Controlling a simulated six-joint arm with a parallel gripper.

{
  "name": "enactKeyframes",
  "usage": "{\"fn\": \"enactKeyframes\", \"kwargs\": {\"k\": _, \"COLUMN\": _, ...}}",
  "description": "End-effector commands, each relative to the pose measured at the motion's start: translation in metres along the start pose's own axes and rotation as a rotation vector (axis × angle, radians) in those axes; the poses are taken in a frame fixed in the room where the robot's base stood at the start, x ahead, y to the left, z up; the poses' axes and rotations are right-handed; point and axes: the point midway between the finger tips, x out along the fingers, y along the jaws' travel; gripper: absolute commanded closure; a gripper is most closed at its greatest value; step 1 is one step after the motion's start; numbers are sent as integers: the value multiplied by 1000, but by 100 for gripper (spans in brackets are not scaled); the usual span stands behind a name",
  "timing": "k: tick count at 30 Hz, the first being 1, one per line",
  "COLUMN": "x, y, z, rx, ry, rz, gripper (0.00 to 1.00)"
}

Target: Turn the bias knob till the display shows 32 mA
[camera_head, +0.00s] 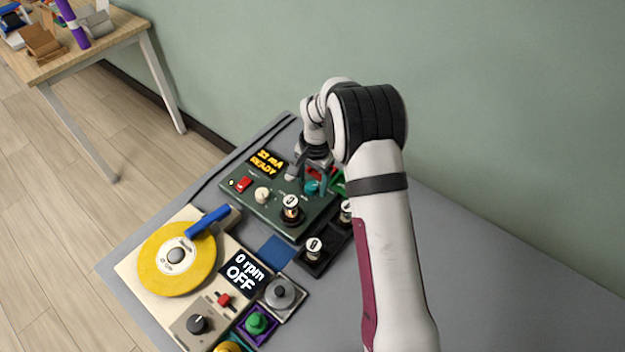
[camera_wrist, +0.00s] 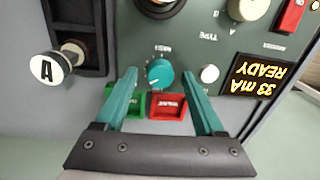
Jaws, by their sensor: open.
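The teal knob (camera_wrist: 160,73), which I take to be the bias knob, has a white pointer mark and sits on the green tester panel. My gripper (camera_wrist: 158,76) is open, with one finger to each side of the teal knob in the picture. Gaps show between the fingers and the knob.
A yellow wheel (camera_head: 177,258) and a 0 rpm OFF display (camera_head: 243,273) lie nearby.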

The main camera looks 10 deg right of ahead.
Motion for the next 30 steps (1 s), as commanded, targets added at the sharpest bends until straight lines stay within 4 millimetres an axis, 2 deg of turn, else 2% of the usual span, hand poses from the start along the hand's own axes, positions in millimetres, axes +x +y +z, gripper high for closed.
{"fn": "enactKeyframes", "kwargs": {"k": 1, "x": 0, "y": 0, "z": 0, "rx": 0, "ry": 0, "rz": 0, "gripper": 33}}
{"fn": "enactKeyframes", "kwargs": {"k": 2, "x": 0, "y": 0, "z": 0, "rx": 0, "ry": 0, "rz": 0, "gripper": 38}}
{"fn": "enactKeyframes", "kwargs": {"k": 12, "x": 0, "y": 0, "z": 0, "rx": 0, "ry": 0, "rz": 0, "gripper": 99}}
{"fn": "enactKeyframes", "kwargs": {"k": 17, "x": 0, "y": 0, "z": 0, "rx": -18, "ry": -1, "rz": 0, "gripper": 100}}
{"fn": "enactKeyframes", "kwargs": {"k": 22, "x": 0, "y": 0, "z": 0, "rx": -141, "ry": -8, "rz": 0, "gripper": 100}}
{"fn": "enactKeyframes", "kwargs": {"k": 29, "x": -1, "y": 0, "z": 0, "rx": -146, "ry": -9, "rz": 0, "gripper": 100}}
{"fn": "enactKeyframes", "kwargs": {"k": 30, "x": -1, "y": 0, "z": 0, "rx": -146, "ry": -9, "rz": 0, "gripper": 54}}
